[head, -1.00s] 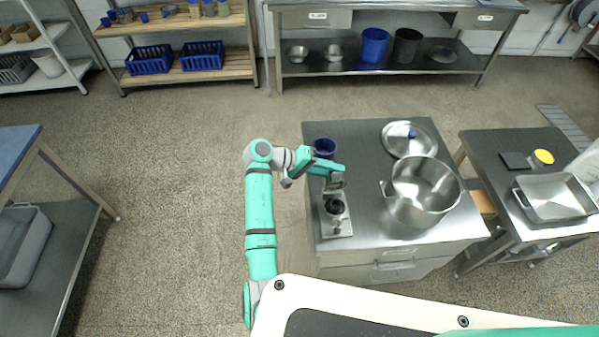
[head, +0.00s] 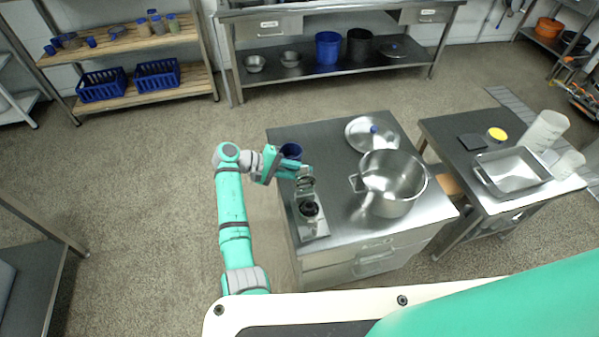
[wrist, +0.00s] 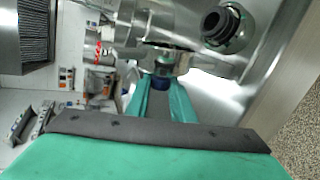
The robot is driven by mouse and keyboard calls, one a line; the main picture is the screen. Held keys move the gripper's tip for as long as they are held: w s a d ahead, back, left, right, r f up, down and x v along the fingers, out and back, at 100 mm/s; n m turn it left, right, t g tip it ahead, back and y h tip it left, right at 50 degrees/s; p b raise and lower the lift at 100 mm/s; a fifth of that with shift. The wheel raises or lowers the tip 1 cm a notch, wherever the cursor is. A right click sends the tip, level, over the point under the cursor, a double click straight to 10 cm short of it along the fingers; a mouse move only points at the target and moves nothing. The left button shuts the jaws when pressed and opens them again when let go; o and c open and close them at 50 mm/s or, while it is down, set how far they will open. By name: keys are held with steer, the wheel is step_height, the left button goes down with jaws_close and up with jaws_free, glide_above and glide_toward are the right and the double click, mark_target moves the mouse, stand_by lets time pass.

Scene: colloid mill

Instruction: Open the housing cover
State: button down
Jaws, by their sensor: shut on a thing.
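The colloid mill (head: 312,226) stands on the left side of the steel worktable, with its dark round opening (head: 309,208) uncovered. The opening also shows at the upper right of the wrist view (wrist: 222,25). The housing cover (head: 305,184) is tilted up at the far side of the opening. My gripper (head: 303,171) is at the cover's upper edge, shut on it. In the wrist view my green fingers (wrist: 162,97) reach toward grey metal parts; the exact contact is hard to see.
A large steel pot (head: 393,186) stands right of the mill, and a lid with a blue knob (head: 372,133) lies behind it. A side table (head: 462,165) with a metal tray (head: 512,172) is farther right.

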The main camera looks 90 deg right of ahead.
steer(key=shift+s+a+f+y, duration=0.15)
steer(key=shift+s+f+y, duration=0.15)
steer(key=shift+s, duration=0.1)
steer(key=c, duration=1.5)
jaws_free()
steer(key=shift+c, duration=0.2)
steer(key=shift+w+r, duration=0.3)
steer(key=shift+w, duration=0.2)
steer(key=v, duration=1)
